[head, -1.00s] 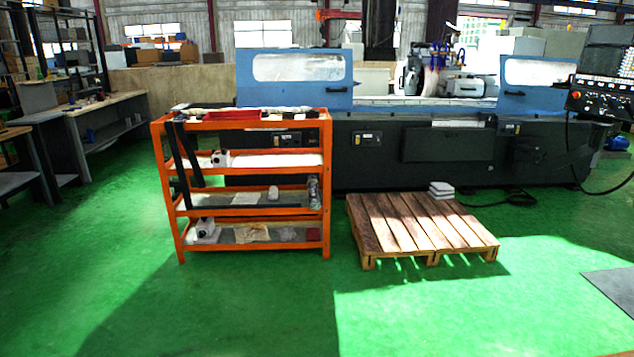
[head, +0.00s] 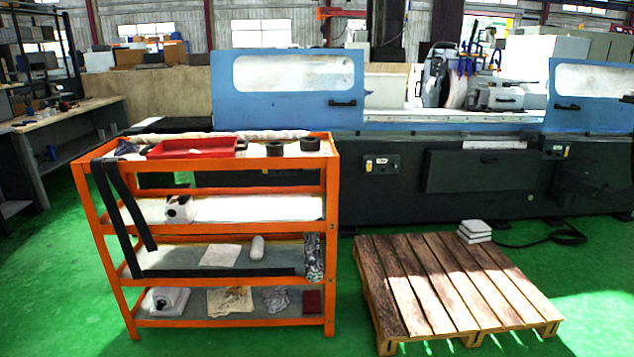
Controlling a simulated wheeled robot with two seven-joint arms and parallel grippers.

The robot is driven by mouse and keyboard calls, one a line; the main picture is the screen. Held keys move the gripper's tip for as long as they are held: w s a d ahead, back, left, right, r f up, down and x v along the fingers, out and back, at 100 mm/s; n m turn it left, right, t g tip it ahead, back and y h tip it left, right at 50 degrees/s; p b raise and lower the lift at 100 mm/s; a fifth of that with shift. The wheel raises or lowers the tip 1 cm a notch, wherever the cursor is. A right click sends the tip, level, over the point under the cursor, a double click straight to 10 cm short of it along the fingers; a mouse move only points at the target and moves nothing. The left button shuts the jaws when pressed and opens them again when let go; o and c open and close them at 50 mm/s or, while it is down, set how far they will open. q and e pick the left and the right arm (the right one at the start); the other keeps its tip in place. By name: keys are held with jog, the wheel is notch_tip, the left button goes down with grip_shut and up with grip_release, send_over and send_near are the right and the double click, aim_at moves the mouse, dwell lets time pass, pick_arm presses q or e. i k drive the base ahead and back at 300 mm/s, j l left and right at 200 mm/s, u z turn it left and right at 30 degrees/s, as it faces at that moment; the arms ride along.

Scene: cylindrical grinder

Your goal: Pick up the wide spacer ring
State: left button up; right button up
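Two small dark rings stand on the top shelf of the orange rack (head: 333,185), near its right end. One dark ring (head: 275,148) is left of the other dark ring (head: 310,142). I cannot tell from here which of them is the wide spacer ring. A red tray (head: 197,148) lies on the same shelf, to their left. Neither of my grippers is in the head view.
A wooden pallet (head: 450,285) with stacked white blocks (head: 474,231) lies on the floor right of the rack. The blue and black grinder (head: 290,90) stands close behind the rack. Dark straps (head: 125,215) hang over the rack's left side. Workbenches (head: 75,125) stand at the left.

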aim_at(306, 144)
jog(key=i, duration=2.3)
